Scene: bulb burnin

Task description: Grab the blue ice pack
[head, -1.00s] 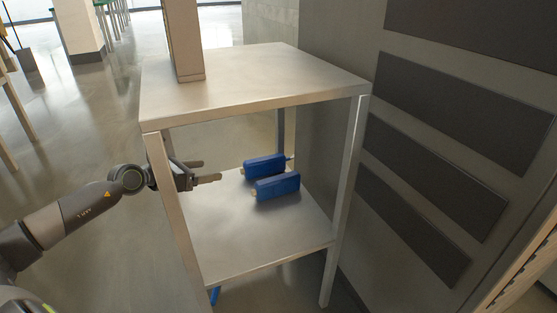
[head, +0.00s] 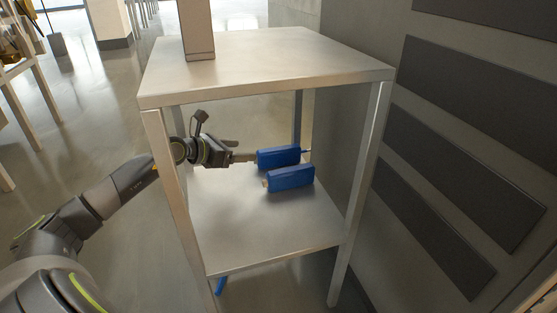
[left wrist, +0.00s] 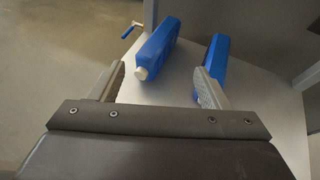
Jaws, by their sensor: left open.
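Two blue ice packs lie on the lower shelf of the metal table. The farther ice pack (head: 278,157) is near the back, and the nearer ice pack (head: 291,178) lies in front of it. My left gripper (head: 243,150) is open and empty inside the shelf space, its fingers pointing at the farther pack in the head view. In the left wrist view the farther pack, with a white cap (left wrist: 141,73), lies ahead between the open fingers (left wrist: 160,88). The other pack (left wrist: 218,60) shows beyond the right finger, partly hidden by it. My right gripper is not in view.
The lower shelf (head: 265,225) is bare in front of the packs. The table top (head: 270,65) lies above my left arm, and a front leg (head: 172,185) stands close beside it. A dark-panelled wall (head: 470,130) borders the right side.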

